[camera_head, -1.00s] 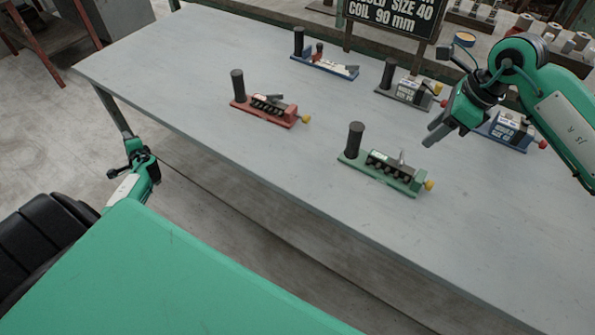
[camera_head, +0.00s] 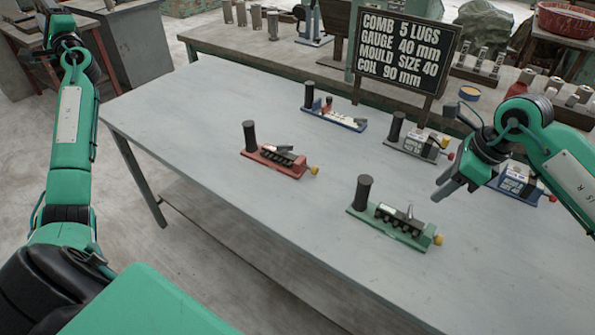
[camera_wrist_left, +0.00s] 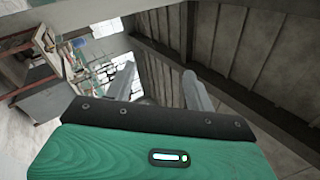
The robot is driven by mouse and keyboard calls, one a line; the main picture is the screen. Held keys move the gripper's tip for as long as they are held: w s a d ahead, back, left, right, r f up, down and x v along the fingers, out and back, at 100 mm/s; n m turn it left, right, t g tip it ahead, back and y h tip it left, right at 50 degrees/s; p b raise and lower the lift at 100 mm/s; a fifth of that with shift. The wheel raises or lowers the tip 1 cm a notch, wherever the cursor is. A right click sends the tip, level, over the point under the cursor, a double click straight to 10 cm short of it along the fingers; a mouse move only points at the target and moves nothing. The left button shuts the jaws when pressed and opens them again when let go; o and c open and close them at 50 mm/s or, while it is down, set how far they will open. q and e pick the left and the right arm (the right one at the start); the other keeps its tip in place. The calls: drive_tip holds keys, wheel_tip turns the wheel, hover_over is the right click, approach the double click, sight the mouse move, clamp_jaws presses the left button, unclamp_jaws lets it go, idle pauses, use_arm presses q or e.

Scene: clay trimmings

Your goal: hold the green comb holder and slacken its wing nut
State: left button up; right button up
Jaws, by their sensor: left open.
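The green comb holder (camera_head: 360,213) lies on the grey table near its front edge. It has a black upright handle (camera_head: 363,193), a row of dark comb lugs, a small grey upright piece (camera_head: 409,212) that may be the wing nut, and a yellow end knob (camera_head: 438,240). My right gripper (camera_head: 440,193) hangs in the air up and to the right of the holder, apart from it. Its jaw gap is not clear. My left arm is raised at the far left, away from the table. My left gripper (camera_wrist_left: 159,70) is open and empty in the left wrist view.
A red holder (camera_head: 273,161), a blue one (camera_head: 335,117), a grey one (camera_head: 413,147) and another blue one (camera_head: 520,186) stand on the table (camera_head: 230,230). A black sign (camera_head: 405,50) stands behind. The table's left part is clear.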

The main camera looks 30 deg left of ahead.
use_arm(q)
drive_tip(key=s+d+r+y, duration=0.1)
drive_tip(key=d+r+y, duration=0.1)
drive_tip(key=d+r, duration=0.35)
drive_tip(key=w+d+f+m+t+h, duration=0.3)
drive_tip(key=w+d+f+m+t, duration=0.3)
drive_tip(key=w+d+f+m, duration=0.55)
drive_tip(key=w+d+f+m+t+h, duration=0.4)
drive_tip(key=w+d+f+m+t, duration=0.3)
drive_tip(key=d, duration=0.8)
drive_tip(key=m+g+h, duration=0.3)
drive_tip(key=m+h, duration=0.2)
drive_tip(key=h, duration=0.5)
approach(365, 193)
drive_tip(key=x, duration=1.1)
drive_tip(key=shift+w+a, duration=0.2)
drive_tip(key=shift+w, duration=0.1)
